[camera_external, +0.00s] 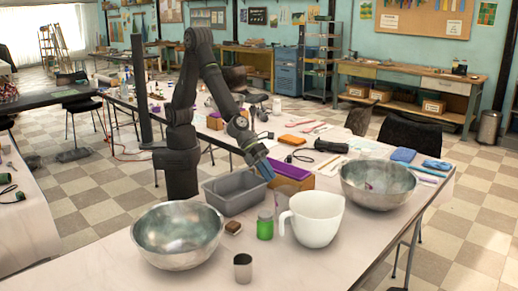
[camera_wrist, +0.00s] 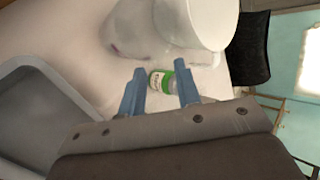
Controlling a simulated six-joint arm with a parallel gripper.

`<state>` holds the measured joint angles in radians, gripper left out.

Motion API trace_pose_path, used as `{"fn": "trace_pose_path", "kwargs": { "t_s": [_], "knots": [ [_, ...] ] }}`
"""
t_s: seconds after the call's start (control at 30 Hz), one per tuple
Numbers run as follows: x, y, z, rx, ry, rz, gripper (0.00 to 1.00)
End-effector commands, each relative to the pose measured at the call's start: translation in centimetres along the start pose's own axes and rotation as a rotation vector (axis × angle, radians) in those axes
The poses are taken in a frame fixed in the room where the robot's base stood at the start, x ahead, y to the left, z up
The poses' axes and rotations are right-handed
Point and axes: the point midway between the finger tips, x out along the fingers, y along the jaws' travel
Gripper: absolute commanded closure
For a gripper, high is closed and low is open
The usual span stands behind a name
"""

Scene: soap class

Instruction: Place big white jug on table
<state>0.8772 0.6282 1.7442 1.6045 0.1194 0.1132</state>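The big white jug (camera_external: 317,222) stands upright on the table (camera_external: 345,262), its handle toward the left. In the wrist view the white jug (camera_wrist: 200,22) is at the top, beyond the fingertips and partly cut off by the frame edge. My gripper (camera_external: 267,174) hangs above the table, behind and left of the jug and apart from it. In the wrist view my gripper (camera_wrist: 160,68) has its two blue fingers spread with nothing held. A small green-labelled jar (camera_wrist: 161,80) shows between the fingers, farther off.
The green jar (camera_external: 265,226) stands left of the jug. A grey bin (camera_external: 236,205), a brown block (camera_external: 233,227) and a metal cup (camera_external: 243,268) are nearby. Steel bowls stand at left (camera_external: 178,258) and right (camera_external: 378,200). A purple-topped box (camera_external: 292,172) is behind the jug.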

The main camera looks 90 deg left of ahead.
Motion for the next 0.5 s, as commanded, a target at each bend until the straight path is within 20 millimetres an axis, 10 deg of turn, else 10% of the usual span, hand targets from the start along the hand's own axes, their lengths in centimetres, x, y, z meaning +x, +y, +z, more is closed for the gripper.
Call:
{"fn": "trace_pose_path", "kwargs": {
  "t_s": [0.37,0.5],
  "knots": [
    [-2.7,-6.0,4.9,0.96,-0.462,-0.093,0.7],
    [-0.5,-4.0,4.4,0.988,-0.472,-0.091,0.7]
  ]
}}
